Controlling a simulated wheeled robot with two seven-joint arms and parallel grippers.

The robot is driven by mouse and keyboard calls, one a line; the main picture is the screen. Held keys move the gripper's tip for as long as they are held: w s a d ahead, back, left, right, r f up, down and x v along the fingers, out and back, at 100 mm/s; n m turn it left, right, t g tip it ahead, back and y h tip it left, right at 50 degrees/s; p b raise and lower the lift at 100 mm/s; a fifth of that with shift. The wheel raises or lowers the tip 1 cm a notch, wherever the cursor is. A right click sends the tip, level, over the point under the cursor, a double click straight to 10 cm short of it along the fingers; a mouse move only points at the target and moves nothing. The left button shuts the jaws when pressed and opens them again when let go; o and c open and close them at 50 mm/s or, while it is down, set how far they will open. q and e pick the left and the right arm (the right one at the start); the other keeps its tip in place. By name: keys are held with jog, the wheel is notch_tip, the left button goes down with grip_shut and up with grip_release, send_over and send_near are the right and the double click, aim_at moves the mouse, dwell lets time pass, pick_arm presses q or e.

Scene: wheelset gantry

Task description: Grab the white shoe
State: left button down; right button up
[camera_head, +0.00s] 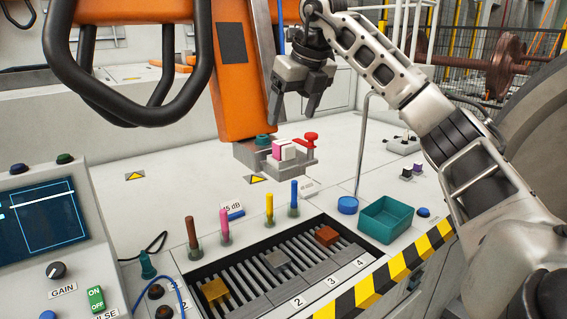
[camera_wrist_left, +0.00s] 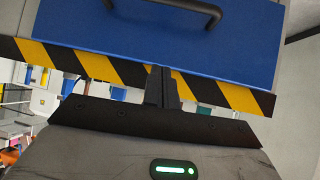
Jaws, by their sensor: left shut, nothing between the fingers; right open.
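A small white block with pink parts (camera_head: 285,150), which looks like the white shoe, sits on a grey holder (camera_head: 250,157) at the lower end of the orange column. My right gripper (camera_head: 292,110) is open and empty above it, fingers pointing down and apart from it. My left gripper (camera_wrist_left: 162,88) shows only in the left wrist view, shut and empty, in front of a blue panel (camera_wrist_left: 150,40) with a black-and-yellow striped edge.
A red knob (camera_head: 310,137) stands right of the block. The orange column (camera_head: 240,80) rises behind it. Several coloured pegs, a slotted tray (camera_head: 228,262) with blocks, and a teal bin (camera_head: 386,236) are nearer. A black handle (camera_wrist_left: 210,10) sticks out from the blue panel.

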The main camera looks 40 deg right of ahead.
aim_at(288, 145)
jog(key=x, duration=0.9)
jog(key=shift+s+d+f+p, duration=0.25)
jog(key=shift+d+f+p, duration=0.05)
jog(key=shift+f, duration=0.25)
jog(key=shift+w+f, duration=0.1)
jog(key=shift+f, duration=0.15)
jog(key=c, duration=1.2)
jog(key=shift+c, duration=0.8)
jog(key=shift+r, duration=0.15)
